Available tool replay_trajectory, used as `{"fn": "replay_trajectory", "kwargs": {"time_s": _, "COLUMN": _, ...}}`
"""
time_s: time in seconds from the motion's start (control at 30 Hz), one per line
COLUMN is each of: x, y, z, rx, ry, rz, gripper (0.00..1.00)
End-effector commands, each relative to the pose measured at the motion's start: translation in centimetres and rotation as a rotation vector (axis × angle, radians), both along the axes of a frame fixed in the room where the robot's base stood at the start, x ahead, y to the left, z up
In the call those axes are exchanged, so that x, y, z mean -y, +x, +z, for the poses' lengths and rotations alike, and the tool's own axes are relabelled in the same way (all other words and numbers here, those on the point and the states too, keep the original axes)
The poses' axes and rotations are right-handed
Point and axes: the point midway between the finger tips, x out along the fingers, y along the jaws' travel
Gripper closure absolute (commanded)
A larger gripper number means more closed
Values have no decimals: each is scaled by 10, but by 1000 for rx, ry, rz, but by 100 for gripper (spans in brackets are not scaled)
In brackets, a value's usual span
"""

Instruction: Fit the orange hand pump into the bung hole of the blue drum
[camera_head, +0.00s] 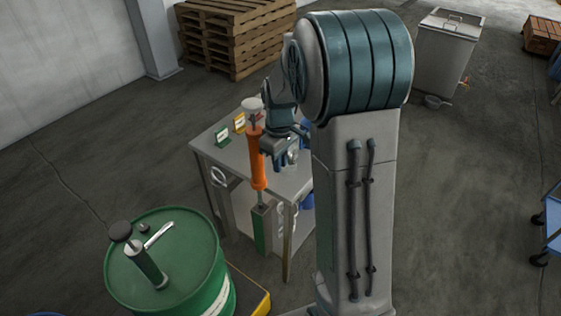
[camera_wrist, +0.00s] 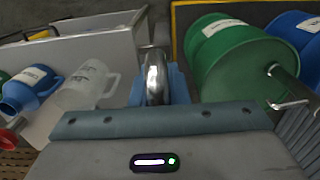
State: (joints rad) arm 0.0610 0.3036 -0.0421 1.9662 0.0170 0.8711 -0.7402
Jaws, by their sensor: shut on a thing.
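The orange hand pump (camera_head: 257,160) is upright beside the near edge of the table, with a pale knob on top. Its lower rod meets a green box-shaped holder (camera_head: 262,228). My gripper (camera_head: 288,150) is just right of the pump's upper part. In the wrist view my gripper (camera_wrist: 158,88) is shut on a shiny metal thing (camera_wrist: 155,75). I cannot tell whether that metal thing is part of the pump; no orange shows there. The blue drum (camera_wrist: 295,32) shows partly at the upper right of the wrist view. Its bung hole is not in view.
A green drum (camera_head: 190,240) with a black pump (camera_head: 147,265) stands at the front left, close to the table (camera_head: 215,150). Small labelled signs stand on the table. A blue jug (camera_wrist: 30,88) and a white jug (camera_wrist: 85,88) show in the wrist view. Pallets (camera_head: 235,35) stand behind.

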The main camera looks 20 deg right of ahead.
Motion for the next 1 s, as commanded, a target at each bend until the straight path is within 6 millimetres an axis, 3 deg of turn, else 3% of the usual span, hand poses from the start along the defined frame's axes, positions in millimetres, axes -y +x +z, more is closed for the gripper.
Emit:
{"fn": "replay_trajectory", "kwargs": {"time_s": 0.03, "x": 0, "y": 1, "z": 9, "rx": 4, "ry": 0, "rz": 0, "gripper": 100}}
{"fn": "replay_trajectory", "kwargs": {"time_s": 1.0, "x": 0, "y": 1, "z": 90, "rx": 4, "ry": 0, "rz": 0, "gripper": 100}}
